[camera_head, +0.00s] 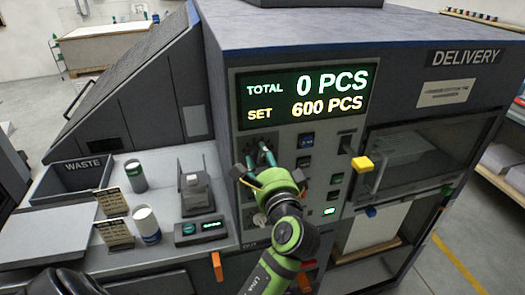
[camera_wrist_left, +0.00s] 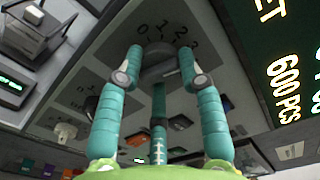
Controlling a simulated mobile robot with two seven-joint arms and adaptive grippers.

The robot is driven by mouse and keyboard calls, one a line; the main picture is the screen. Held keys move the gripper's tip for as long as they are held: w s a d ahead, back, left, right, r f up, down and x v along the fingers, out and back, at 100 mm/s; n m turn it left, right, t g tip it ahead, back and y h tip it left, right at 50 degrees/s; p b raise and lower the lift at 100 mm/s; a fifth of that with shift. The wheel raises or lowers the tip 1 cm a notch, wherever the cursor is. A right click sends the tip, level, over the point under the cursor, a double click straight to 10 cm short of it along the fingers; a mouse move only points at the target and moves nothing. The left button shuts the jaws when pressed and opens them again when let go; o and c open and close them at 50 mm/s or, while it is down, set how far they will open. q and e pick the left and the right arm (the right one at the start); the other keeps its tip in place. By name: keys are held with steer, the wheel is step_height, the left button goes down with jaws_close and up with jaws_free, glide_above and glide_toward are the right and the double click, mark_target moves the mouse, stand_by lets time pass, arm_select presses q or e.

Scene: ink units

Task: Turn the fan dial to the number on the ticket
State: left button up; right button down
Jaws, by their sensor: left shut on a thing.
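My left gripper (camera_head: 259,158) is at the upper left of the machine's control panel, below the display. Numerals including 0, 1 and 2 are printed around this dial. Its pointer is hidden, and its label is not readable. A second numbered scale (camera_wrist_left: 90,101) lies beside it. Two small printed cards, one upper (camera_head: 111,202) and one lower (camera_head: 115,233), stand on the left counter; their text is too small to read. My right gripper is not in view.
The display (camera_head: 303,96) reads TOTAL 0 PCS and SET 600 PCS. A yellow knob (camera_head: 362,164) juts out right of the panel. The counter holds a WASTE bin (camera_head: 82,172), two cylinders (camera_head: 135,176) (camera_head: 147,226) and a small grey device (camera_head: 195,188).

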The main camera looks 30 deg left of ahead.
arm_select(q)
steer(key=shift+a+r+m, duration=0.1)
steer(key=shift+r+m, duration=0.1)
steer(key=shift+m, duration=0.8)
steer(key=m, duration=1)
steer(key=shift+r, duration=0.2)
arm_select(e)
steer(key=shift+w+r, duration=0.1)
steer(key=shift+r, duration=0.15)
arm_select(q)
steer(key=shift+m, duration=0.3)
steer(key=o, duration=1.2)
steer(key=shift+c, duration=0.2)
steer(key=shift+w+a+f, duration=0.1)
steer(key=shift+f, duration=0.1)
steer(key=shift+f, duration=0.1)
